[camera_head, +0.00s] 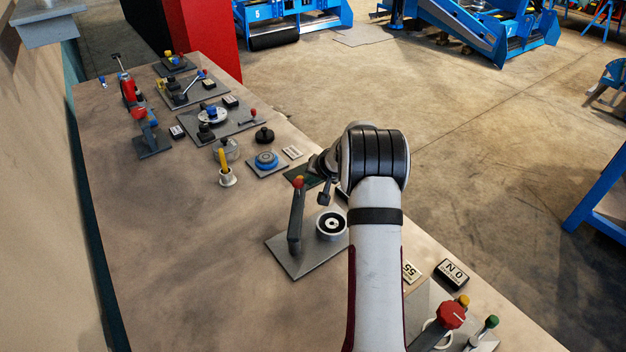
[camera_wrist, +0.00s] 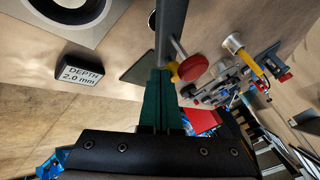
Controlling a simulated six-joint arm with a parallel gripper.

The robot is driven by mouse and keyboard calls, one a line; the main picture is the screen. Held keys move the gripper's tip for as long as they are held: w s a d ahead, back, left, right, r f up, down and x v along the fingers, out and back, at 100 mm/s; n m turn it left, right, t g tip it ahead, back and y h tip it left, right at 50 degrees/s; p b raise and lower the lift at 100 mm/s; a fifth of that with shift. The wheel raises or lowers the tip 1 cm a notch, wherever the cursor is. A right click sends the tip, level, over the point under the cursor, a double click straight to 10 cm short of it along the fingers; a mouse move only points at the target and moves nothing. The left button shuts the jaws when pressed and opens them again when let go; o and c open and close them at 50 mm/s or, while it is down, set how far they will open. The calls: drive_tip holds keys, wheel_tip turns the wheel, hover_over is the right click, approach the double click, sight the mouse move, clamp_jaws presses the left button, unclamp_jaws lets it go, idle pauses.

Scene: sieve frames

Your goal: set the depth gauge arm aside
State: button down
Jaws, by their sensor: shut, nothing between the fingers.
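The depth gauge arm (camera_head: 296,222) is a grey bar with an orange-red knob, standing up from a grey plate (camera_head: 290,258). A white ring with a dark centre (camera_head: 332,225) sits beside it on the plate. In the wrist view, a dark grey bar (camera_wrist: 171,30), apparently the gauge arm, comes down from the top, with yellow and red parts at its end. My gripper's teal fingers (camera_wrist: 160,76) are shut and empty, with their tips close to that end. I cannot tell whether they touch.
A "DEPTH 2.0 mm" block (camera_wrist: 82,76) lies near the ring. A blue round part (camera_head: 266,160), a yellow-handled holder (camera_head: 225,170) and a red tool stand (camera_head: 135,100) are farther back. The left bench top is clear. A red knob (camera_head: 452,315) stands at front right.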

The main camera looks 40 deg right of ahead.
drive_tip(key=w+a+n+y, duration=0.3)
drive_tip(key=w+a+n, duration=0.2)
drive_tip(key=a, duration=0.2)
drive_tip(key=shift+a+n+g+y, duration=0.25)
drive_tip(key=shift+n+g+y, duration=0.05)
drive_tip(key=shift+n+g, duration=0.1)
drive_tip(key=shift+w, duration=0.1)
idle(0.5)
